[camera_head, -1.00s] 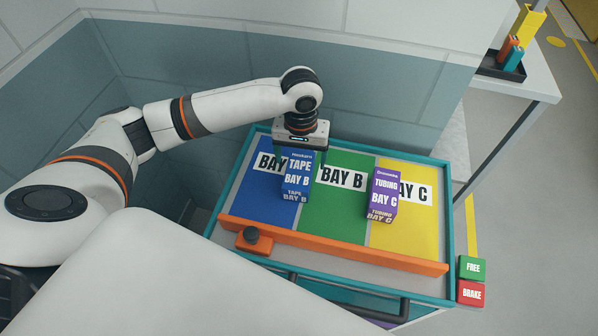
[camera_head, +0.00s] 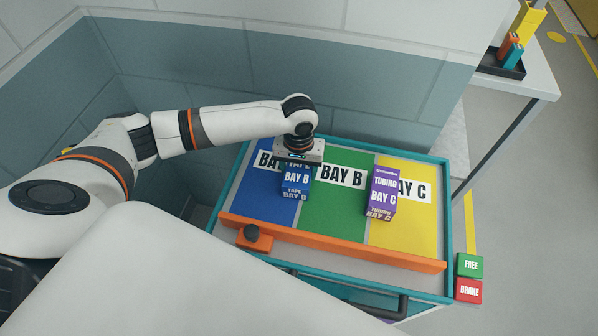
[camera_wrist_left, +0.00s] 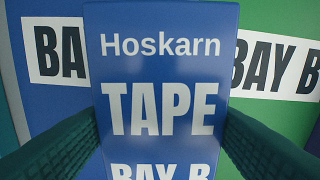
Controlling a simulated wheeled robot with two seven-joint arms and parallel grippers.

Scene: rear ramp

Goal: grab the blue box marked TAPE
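The blue TAPE box (camera_head: 297,180) stands on the cart top, across the blue and green bays. My left gripper (camera_head: 298,168) is low over the box, and its body covers the upper part of the label. In the left wrist view the TAPE box (camera_wrist_left: 160,65) fills the middle, with one dark green finger at each side. No gap shows between the fingers and the box, but I cannot tell whether they press on it. The fingertips are hidden. My right gripper is not in view.
A purple TUBING box (camera_head: 382,192) stands to the right, by the green and yellow bays. The cart (camera_head: 448,230) has a teal rim and an orange front bar (camera_head: 330,243). A tiled wall (camera_head: 380,80) rises close behind. FREE (camera_head: 470,265) and BRAKE (camera_head: 468,290) blocks sit at the right corner.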

